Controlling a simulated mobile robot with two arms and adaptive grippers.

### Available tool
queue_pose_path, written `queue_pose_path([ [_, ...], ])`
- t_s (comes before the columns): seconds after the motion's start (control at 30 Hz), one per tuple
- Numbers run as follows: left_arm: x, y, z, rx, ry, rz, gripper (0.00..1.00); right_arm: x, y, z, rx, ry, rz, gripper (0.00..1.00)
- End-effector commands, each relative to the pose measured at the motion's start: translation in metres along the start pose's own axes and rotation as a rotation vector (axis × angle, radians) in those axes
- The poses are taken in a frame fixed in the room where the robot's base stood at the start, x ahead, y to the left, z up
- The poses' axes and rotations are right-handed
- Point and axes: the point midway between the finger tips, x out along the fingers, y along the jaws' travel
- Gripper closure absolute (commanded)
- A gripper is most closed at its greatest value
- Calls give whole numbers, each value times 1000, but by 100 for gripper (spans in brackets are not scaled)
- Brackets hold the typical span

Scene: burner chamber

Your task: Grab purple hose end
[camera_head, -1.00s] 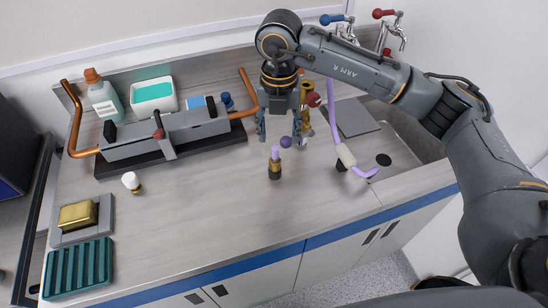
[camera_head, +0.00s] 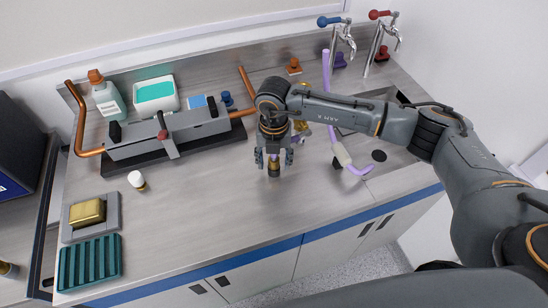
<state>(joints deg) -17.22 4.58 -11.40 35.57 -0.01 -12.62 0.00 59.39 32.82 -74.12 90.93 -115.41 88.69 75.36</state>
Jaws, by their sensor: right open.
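The purple hose (camera_head: 328,95) hangs from near the taps and runs down to the counter by the sink. Past a whitish sleeve (camera_head: 342,154), its purple end (camera_head: 359,171) bends right. My right gripper (camera_head: 274,160) is open and points down, left of the hose and apart from it. Its fingers are on either side of a small dark and gold piece with a purple top (camera_head: 274,170), whose upper part is partly hidden. I cannot tell whether they touch it. My left gripper is not in view.
A grey burner rig (camera_head: 160,137) with copper pipes stands at the back left. A bottle (camera_head: 108,98), white tub (camera_head: 155,92), sponge tray (camera_head: 91,215) and teal rack (camera_head: 89,263) are left. Taps (camera_head: 343,40) stand at the back right. The front middle counter is clear.

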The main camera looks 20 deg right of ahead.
Motion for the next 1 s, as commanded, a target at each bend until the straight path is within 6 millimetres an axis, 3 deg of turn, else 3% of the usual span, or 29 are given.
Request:
queue_pose_path([
  [0.1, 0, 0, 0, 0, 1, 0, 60, 0, 0, 0, 0, 0, 0, 46],
  [0.37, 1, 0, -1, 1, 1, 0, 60, 0, 0, 0, 0, 0, 0, 99],
  [0.77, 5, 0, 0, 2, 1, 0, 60, -4, 1, 0, 0, -1, 2, 100],
  [1.0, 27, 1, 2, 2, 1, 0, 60, -29, 1, 1, -2, -5, 4, 100],
])
